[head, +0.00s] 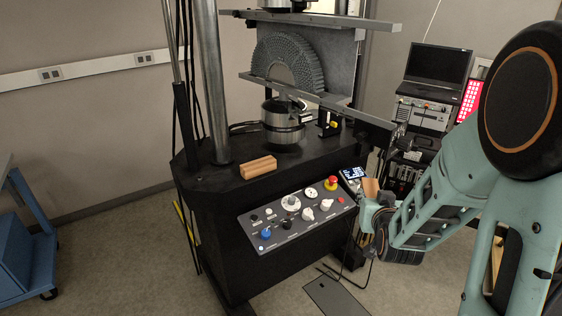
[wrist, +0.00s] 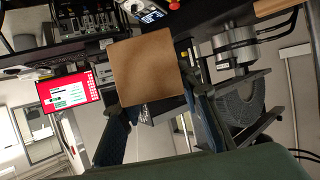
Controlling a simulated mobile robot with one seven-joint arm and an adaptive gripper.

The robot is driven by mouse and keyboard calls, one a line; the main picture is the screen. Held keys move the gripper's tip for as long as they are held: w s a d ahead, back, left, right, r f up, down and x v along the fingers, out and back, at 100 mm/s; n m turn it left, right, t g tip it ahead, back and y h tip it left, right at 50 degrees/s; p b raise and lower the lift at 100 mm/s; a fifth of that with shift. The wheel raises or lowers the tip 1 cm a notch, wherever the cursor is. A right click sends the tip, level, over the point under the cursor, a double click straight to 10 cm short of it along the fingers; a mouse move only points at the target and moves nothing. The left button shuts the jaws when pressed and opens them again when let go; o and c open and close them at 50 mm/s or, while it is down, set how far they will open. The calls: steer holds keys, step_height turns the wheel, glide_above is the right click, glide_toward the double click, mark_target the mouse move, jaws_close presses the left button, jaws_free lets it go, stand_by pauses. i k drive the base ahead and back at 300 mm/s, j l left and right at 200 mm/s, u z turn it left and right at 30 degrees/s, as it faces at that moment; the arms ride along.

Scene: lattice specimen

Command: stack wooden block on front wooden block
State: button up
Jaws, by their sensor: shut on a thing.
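A light wooden block (head: 260,171) lies on the black machine table near its front edge in the head view. A dark line along it suggests two blocks side by side, but I cannot tell for sure. A wooden edge also shows at the top right of the wrist view (wrist: 275,8). My gripper (head: 373,207) is right of the table and control panel, shut on another wooden block (head: 370,187). In the wrist view this held block (wrist: 146,66) shows a square brown face between the two fingers. It is held in the air, apart from the table.
The control panel (head: 297,216) with knobs and a red button slopes below the table's front edge. A metal cylinder (head: 282,125) and a toothed half-disc specimen (head: 290,62) stand behind the block. A steel column (head: 210,80) rises at the left. The table around the block is clear.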

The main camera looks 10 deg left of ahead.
mark_target(259, 163)
steer(key=z, duration=3.25)
steer(key=k+z, duration=0.3)
steer(key=k, duration=0.2)
steer(key=k+j, duration=0.1)
steer(key=k, duration=1.2)
steer(key=k+z, duration=0.2)
steer(key=k, duration=0.45)
steer(key=k+z, duration=0.25)
steer(key=k+l+z, duration=0.1)
steer(key=k+z, duration=0.2)
